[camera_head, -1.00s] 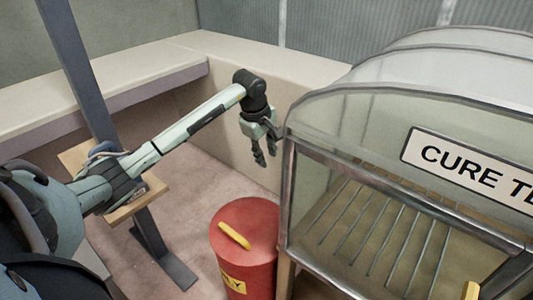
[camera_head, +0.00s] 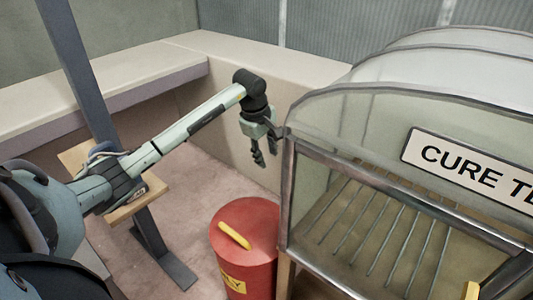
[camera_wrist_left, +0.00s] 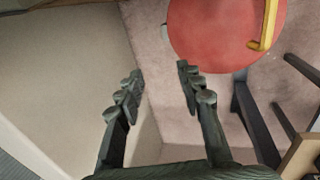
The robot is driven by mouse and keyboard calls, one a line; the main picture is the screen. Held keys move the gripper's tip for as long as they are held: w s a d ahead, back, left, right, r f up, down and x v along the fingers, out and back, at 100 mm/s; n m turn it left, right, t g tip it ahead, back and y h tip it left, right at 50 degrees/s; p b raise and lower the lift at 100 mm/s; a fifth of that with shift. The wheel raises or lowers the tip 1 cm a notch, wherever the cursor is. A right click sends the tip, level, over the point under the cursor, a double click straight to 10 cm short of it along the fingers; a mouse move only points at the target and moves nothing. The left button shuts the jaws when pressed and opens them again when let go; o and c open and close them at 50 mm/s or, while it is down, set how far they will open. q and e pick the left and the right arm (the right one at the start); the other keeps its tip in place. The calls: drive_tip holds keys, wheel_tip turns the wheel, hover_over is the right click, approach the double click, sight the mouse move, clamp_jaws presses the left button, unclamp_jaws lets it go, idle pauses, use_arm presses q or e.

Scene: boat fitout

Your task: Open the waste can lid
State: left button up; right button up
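The red waste can (camera_head: 250,268) stands on the floor with its round red lid (camera_head: 252,218) shut. A yellow handle (camera_head: 234,235) lies across the lid's near left part. In the left wrist view the lid (camera_wrist_left: 215,35) is at the top, with the yellow handle (camera_wrist_left: 266,28) at its right edge. My left gripper (camera_head: 262,158) hangs above and behind the can, pointing down and apart from it. Its two fingers are spread with nothing between them in the left wrist view (camera_wrist_left: 158,92). My right gripper is not in view.
A clear-hooded cabinet (camera_head: 345,135) with a "CURE TE…" sign stands close to the right of the can. A pale bench (camera_head: 120,85) runs along the back left. A grey post (camera_head: 80,75) and a small wooden shelf (camera_head: 130,207) are at left.

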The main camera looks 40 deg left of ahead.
use_arm(q)
drive_tip(key=v, duration=1.2)
